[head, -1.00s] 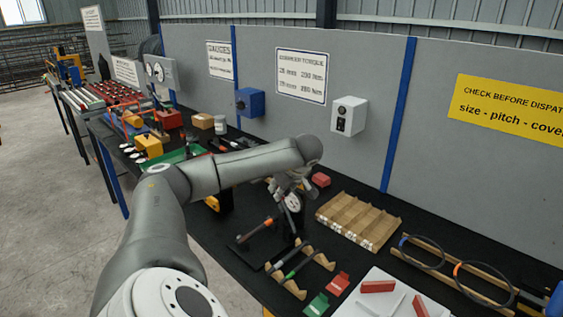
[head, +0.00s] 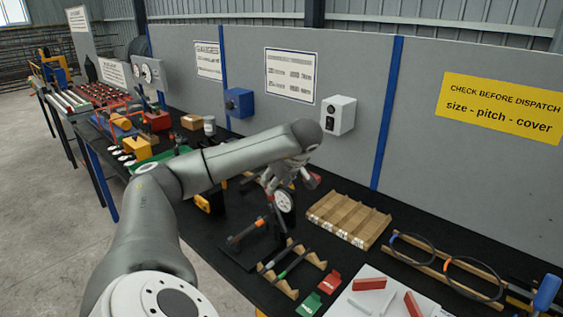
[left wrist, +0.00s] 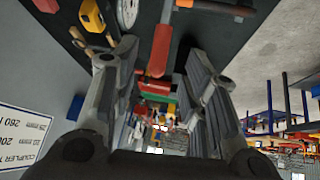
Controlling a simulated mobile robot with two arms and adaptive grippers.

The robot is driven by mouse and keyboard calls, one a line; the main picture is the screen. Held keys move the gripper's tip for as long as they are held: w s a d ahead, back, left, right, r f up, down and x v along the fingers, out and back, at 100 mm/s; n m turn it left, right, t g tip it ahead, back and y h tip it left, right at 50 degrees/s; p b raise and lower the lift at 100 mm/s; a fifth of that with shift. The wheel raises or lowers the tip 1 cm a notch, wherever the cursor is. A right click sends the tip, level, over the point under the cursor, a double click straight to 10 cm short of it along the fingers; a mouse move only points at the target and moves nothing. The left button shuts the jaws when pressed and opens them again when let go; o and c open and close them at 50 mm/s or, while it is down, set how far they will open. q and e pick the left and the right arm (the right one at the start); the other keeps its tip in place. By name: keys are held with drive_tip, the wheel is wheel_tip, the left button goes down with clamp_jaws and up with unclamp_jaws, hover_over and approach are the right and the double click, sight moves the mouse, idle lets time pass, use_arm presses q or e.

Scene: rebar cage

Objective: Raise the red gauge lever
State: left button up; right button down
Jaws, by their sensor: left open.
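The red lever (left wrist: 160,50) shows in the left wrist view as a red bar with a wider end, lying between my left gripper's fingers. My left gripper (left wrist: 158,66) is open, one finger on each side of the lever; I cannot tell whether either touches it. In the head view the left gripper (head: 279,178) hangs over the bench just above the white round gauge dial (head: 285,201), and it hides most of the lever there. The dial also shows at the top of the left wrist view (left wrist: 127,12). My right gripper is not in view.
A dark bar with an orange band (head: 249,231) lies in front of the dial. Wooden cradles (head: 291,267) with rods, a slotted wooden rack (head: 348,218) and a white board (head: 375,293) with red blocks stand to the right. A grey wall panel closes the back.

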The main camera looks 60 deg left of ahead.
use_arm(q)
drive_tip(key=v, duration=0.6)
drive_tip(key=shift+s+f, duration=0.1)
idle(0.5)
